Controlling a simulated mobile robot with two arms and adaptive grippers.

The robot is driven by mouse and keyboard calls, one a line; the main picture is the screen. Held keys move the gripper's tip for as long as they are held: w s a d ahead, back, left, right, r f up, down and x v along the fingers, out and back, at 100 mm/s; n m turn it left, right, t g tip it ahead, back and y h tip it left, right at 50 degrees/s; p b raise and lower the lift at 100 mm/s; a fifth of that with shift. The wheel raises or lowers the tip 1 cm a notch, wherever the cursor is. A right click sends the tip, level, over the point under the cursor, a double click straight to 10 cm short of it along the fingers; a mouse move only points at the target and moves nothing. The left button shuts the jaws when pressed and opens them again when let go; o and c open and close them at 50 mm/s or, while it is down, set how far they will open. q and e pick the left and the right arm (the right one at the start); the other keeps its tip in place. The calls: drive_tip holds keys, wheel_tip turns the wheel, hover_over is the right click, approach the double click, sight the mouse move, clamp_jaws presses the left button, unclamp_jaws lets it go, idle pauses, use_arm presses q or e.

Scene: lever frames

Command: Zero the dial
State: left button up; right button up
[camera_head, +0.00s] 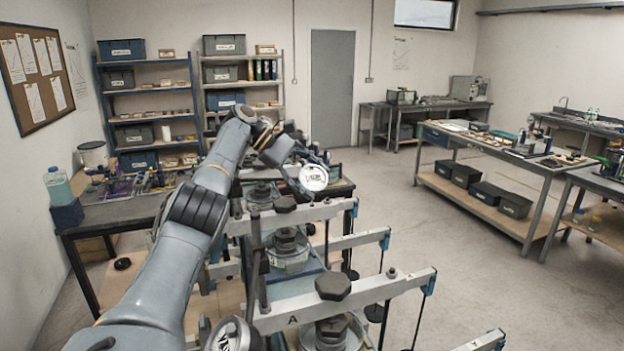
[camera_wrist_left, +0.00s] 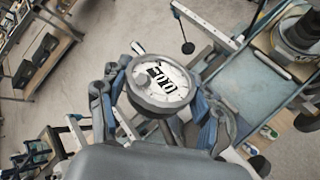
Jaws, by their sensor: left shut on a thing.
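A round dial gauge (camera_head: 314,177) with a white face and grey rim sits at the far lever frame in the head view. It also shows in the left wrist view (camera_wrist_left: 165,78), with black marks on its face and a small knob on its rim. My left gripper (camera_head: 300,172) is shut on the dial gauge, with its fingers on either side of the rim in the left wrist view (camera_wrist_left: 158,98). The finger contacts are partly hidden. A second dial (camera_head: 232,336) shows at the bottom of the head view, partly cut off. My right gripper is not in view.
Several lever frames with pale beams (camera_head: 340,297) and dark weights (camera_head: 333,286) stand close below and right of my left arm. A cluttered bench (camera_head: 110,218) is at left. Open floor (camera_head: 450,260) lies to the right, before another workbench (camera_head: 490,152).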

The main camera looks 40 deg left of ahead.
use_arm(q)
drive_tip(key=o, duration=1.2)
drive_tip(key=shift+d, duration=0.1)
drive_tip(key=shift+c, duration=0.2)
drive_tip(key=shift+f, duration=0.1)
